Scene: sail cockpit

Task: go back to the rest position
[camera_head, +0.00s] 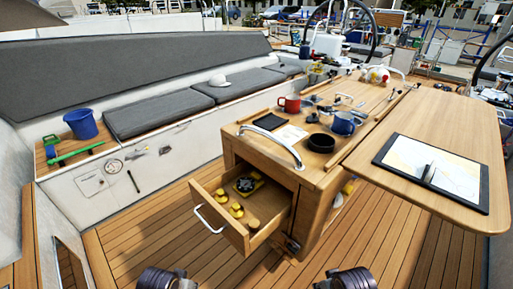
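Dark, rounded parts of my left arm (166,279) and my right arm (348,279) show at the bottom edge of the view, left and right of the middle. Both are low, in front of the cockpit table (298,185) and apart from it. No gripper fingers can be seen on either side. The table's drawer (237,240) stands open, with a dark round object (247,185) and several yellow items inside.
A red mug (289,103), a blue mug (344,124) and a black bowl (322,142) stand on the table. A chart board (432,170) lies on the right leaf. A blue bucket (81,124) stands at left. The wooden floor (135,240) is clear.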

